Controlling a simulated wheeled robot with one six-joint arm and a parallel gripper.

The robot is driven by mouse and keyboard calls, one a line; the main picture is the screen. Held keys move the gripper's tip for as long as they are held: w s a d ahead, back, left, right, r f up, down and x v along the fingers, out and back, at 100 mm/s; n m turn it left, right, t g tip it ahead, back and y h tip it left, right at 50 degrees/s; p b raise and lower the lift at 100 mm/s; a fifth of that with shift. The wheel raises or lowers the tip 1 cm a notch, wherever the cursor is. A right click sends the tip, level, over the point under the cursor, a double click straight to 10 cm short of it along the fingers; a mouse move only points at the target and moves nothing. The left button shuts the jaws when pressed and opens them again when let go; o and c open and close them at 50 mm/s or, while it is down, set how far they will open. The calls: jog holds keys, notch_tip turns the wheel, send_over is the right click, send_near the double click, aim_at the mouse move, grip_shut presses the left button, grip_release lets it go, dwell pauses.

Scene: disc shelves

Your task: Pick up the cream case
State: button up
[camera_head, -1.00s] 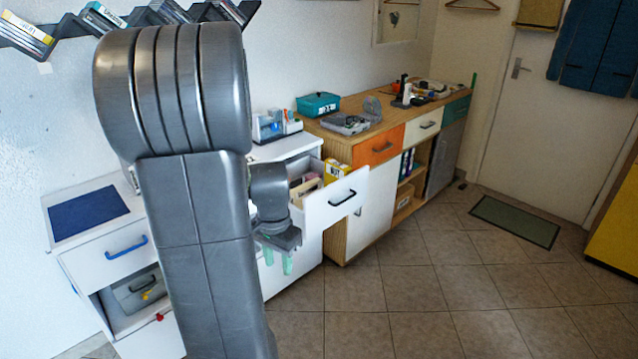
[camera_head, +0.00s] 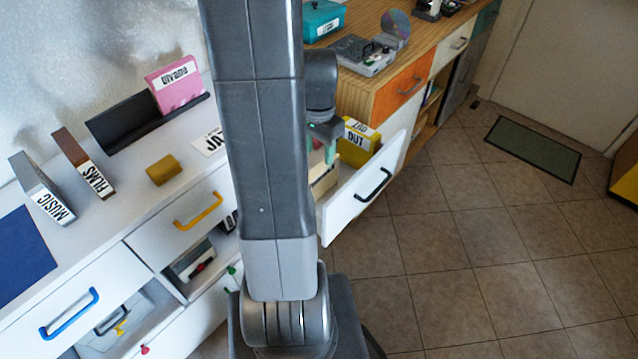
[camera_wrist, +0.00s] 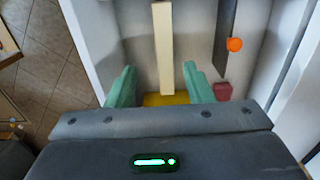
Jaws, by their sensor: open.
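The cream case (camera_wrist: 161,45) is a thin upright slab in the wrist view, seen nearly edge-on inside the open white drawer. A part of it also shows in the head view (camera_head: 324,184), beside my arm. My gripper (camera_wrist: 160,86) is open, its two green fingers either side of the line of the case, with a gap on each side. In the head view my gripper (camera_head: 324,153) is over the drawer and partly hidden behind my arm. Whether the fingertips reach down past the case's top edge I cannot tell.
The drawer front (camera_head: 362,190) has a black handle. A yellow box (camera_head: 359,144) labelled OUT stands in the drawer. The wrist view shows a red block (camera_wrist: 222,91) and an orange round thing (camera_wrist: 235,44) to the right.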

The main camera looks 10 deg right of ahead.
aim_at(319, 168)
notch_tip(319, 168, down, 5)
jog(key=shift+w+d, duration=0.1)
jog(key=shift+w+f+b, duration=0.15)
jog(key=shift+w+f, duration=0.1)
jog(key=shift+f, duration=1.1)
jog(key=shift+w+f+b, duration=0.15)
jog(key=shift+w+f, duration=0.05)
jog(key=shift+f, duration=1.15)
grip_shut()
